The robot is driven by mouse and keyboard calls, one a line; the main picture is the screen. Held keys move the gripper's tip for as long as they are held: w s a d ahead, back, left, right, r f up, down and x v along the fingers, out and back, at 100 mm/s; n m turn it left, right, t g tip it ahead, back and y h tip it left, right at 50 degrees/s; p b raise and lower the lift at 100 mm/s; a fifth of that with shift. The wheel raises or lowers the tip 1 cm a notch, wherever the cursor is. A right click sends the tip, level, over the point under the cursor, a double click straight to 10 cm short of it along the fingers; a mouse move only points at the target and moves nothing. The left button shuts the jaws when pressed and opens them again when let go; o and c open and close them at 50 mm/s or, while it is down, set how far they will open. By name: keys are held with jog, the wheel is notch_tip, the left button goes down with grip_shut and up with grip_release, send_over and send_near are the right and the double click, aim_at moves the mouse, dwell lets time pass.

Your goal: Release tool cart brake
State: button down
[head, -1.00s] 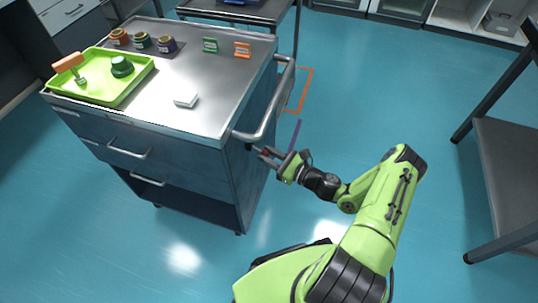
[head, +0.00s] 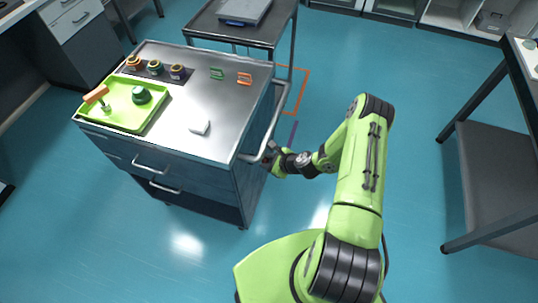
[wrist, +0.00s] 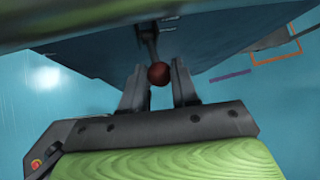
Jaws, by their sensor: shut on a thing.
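The tool cart (head: 200,185) is a dark blue-grey cabinet with a steel top and a tubular push handle (head: 270,125) on its right side. In the wrist view, a brake lever with a dark stem (wrist: 148,42) and a dark red ball knob (wrist: 158,74) sticks out from the cart's side (wrist: 210,42). My gripper (wrist: 160,85) has one finger on each side of the knob and is shut on it. In the head view, my gripper (head: 270,160) is low beside the handle's near end, and the knob is hard to make out there.
On the cart top are a green tray (head: 118,118) with a brush and a green item, several jars, two small stands and a white block (head: 200,128). Another table (head: 240,30) stands behind, a rack (head: 500,180) to the right. An orange floor outline (head: 305,90) lies beyond the handle.

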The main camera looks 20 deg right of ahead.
jog(key=r+p, duration=0.1)
jog(key=g+h+p, duration=0.1)
jog(key=p, duration=0.1)
jog(key=shift+w+a+r+h, duration=0.2)
jog(key=shift+a+r+h, duration=0.05)
jog(key=shift+r+h, duration=0.1)
jog(key=shift+w+a+g+h+p, duration=0.1)
jog(key=shift+g+h+p, duration=0.25)
jog(key=shift+p, duration=0.25)
jog(key=c, duration=0.9)
grip_release()
jog(key=shift+o, duration=0.2)
jog(key=p+v, duration=0.1)
jog(key=v, duration=1.4)
jog(key=shift+r+p, duration=0.4)
